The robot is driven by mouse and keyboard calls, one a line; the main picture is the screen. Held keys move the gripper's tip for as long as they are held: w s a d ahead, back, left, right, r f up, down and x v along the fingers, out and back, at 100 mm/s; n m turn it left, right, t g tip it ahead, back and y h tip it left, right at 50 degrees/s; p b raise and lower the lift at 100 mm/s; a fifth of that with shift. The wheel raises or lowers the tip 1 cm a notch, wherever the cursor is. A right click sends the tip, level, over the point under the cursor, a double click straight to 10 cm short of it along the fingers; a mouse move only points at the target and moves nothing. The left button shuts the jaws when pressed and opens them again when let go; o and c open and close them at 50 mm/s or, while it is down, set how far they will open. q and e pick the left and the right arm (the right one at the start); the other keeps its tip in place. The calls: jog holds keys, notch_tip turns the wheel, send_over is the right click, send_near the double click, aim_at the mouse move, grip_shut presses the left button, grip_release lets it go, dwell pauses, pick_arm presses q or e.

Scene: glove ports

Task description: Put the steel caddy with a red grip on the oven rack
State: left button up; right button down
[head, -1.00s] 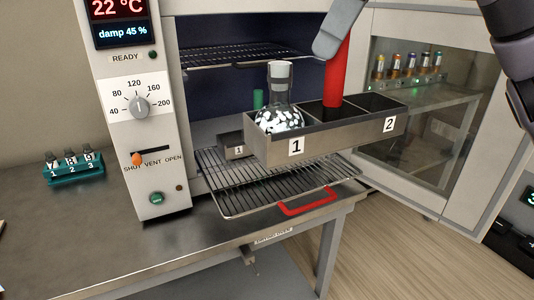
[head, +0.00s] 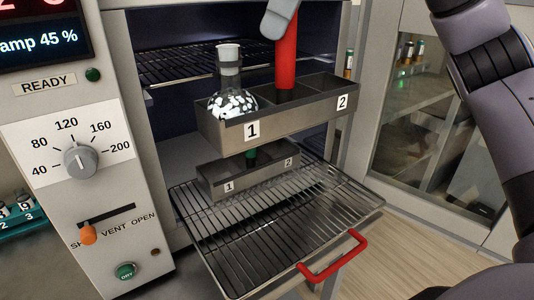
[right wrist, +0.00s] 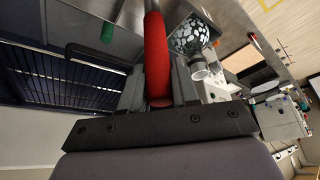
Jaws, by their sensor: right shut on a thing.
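The steel caddy (head: 285,121) has compartments marked 1 and 2 and an upright red grip (head: 286,62). My right gripper (head: 281,14) is shut on the top of this grip. It holds the caddy in the air, roughly level, above the back part of the oven rack (head: 300,215). A stoppered flask with white pieces (head: 231,100) stands in compartment 1; compartment 2 looks empty. The right wrist view shows the red grip (right wrist: 156,55) between the fingers and the flask (right wrist: 188,38) beside it. The wire rack is pulled out, with a red front handle (head: 333,258). My left gripper is not in view.
A smaller steel caddy (head: 253,178) with a green grip (head: 251,157) stands on the rack's back part, below the held caddy. The rack's front part is bare. An upper rack (head: 190,62) is inside the oven. The control panel (head: 75,150) borders the left; a glass-fronted cabinet (head: 435,130) stands right.

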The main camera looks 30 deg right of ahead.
aim_at(313, 95)
notch_tip(313, 95, down, 20)
jog(key=b, duration=0.8)
jog(key=shift+r+b, duration=0.15)
jog(key=shift+b, duration=0.15)
jog(key=shift+s, duration=0.1)
jog(key=c, duration=0.8)
grip_release()
jog(key=p+v, duration=0.4)
jog(key=v, duration=0.6)
jog(key=shift+s+d+r, duration=0.1)
jog(key=shift+r, duration=0.15)
jog(key=shift+s+d+r, duration=0.2)
jog(key=shift+d+r, duration=0.05)
jog(key=shift+r, duration=0.4)
